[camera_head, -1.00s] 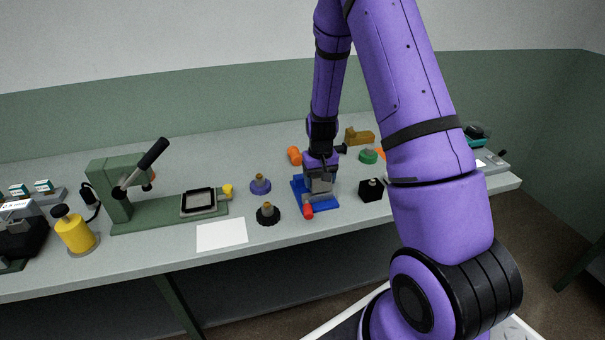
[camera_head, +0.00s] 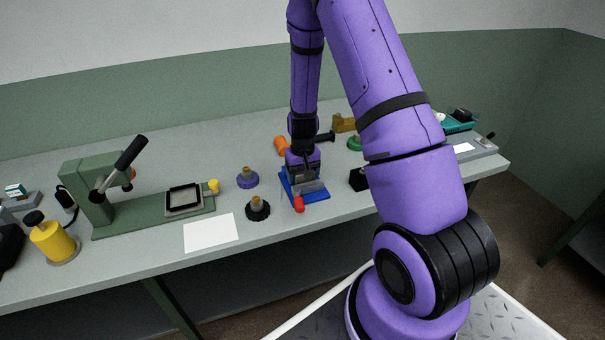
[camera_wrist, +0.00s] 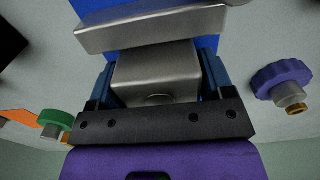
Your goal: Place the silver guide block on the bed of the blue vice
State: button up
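The silver guide block (camera_wrist: 155,75) sits between the two blue fingers of my gripper (camera_wrist: 158,88) in the wrist view, which appear closed on its sides. In the head view my gripper (camera_head: 303,171) is low over the blue vice (camera_head: 318,196), and the block is mostly hidden there. The vice's silver jaw (camera_wrist: 150,27) lies just beyond the block in the wrist view, with blue vice body showing behind it. The vice has a red knob (camera_head: 299,204) at its front. I cannot tell whether the block touches the bed.
A purple knobbed disc (camera_head: 247,179) and a black one (camera_head: 257,209) stand left of the vice. A black block (camera_head: 358,180) is to its right, and an orange part (camera_head: 281,146) is behind. A green lever press (camera_head: 130,205) and white sheet (camera_head: 211,233) are further left.

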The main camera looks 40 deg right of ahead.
jog(key=shift+o, duration=1.3)
notch_tip(320, 180, up, 13)
jog(key=shift+a+f, duration=0.1)
jog(key=s+a+r+n+t, duration=0.1)
jog(key=s+a+r, duration=0.35)
jog(key=r, duration=0.55)
jog(key=s+a+r+n+t, duration=0.1)
jog(key=s+a+r+t, duration=0.15)
jog(key=s+r, duration=0.45)
jog(key=s+a+r+t, duration=0.1)
jog(key=s+a+r, duration=0.2)
jog(key=s+r, duration=0.2)
jog(key=s+a+r+n, duration=0.1)
jog(key=s+a+r, duration=0.2)
jog(key=s+r, duration=0.3)
jog(key=s, duration=0.4)
jog(key=shift+t, duration=0.35)
jog(key=shift+c, duration=0.3)
